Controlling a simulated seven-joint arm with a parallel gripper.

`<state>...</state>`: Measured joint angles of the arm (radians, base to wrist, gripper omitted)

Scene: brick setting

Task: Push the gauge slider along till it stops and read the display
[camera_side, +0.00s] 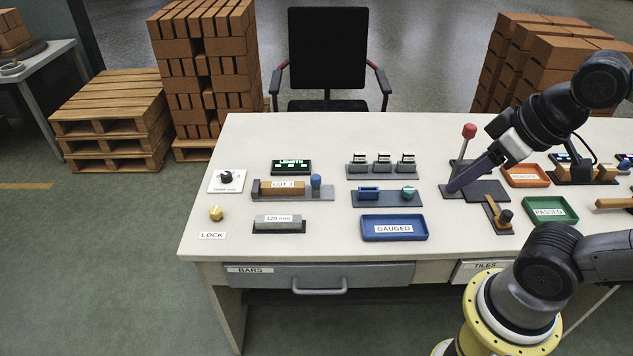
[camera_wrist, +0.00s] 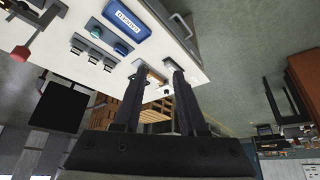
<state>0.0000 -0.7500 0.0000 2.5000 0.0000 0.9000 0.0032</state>
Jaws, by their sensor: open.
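The gauge (camera_side: 322,196) is a grey base on the table with a tan bar (camera_side: 283,188) labelled LOT lying on it. A blue upright knob (camera_side: 316,181), which looks like the slider, stands at the bar's right end; I cannot tell whether they touch. The black display (camera_side: 291,167) behind it reads LENGTH in green, with a second line too small to read. My gripper (camera_side: 453,188) is open and empty, well right of the gauge, in front of the red-knobbed lever. Its two fingers (camera_wrist: 158,70) stand apart in the wrist view.
A second fixture (camera_side: 376,200) with a blue block and teal knob lies between my gripper and the gauge. The blue GAUGED tray (camera_side: 394,239) and a 120 mm block (camera_side: 279,220) sit in front. The red-knobbed lever (camera_side: 468,133) stands close behind my gripper.

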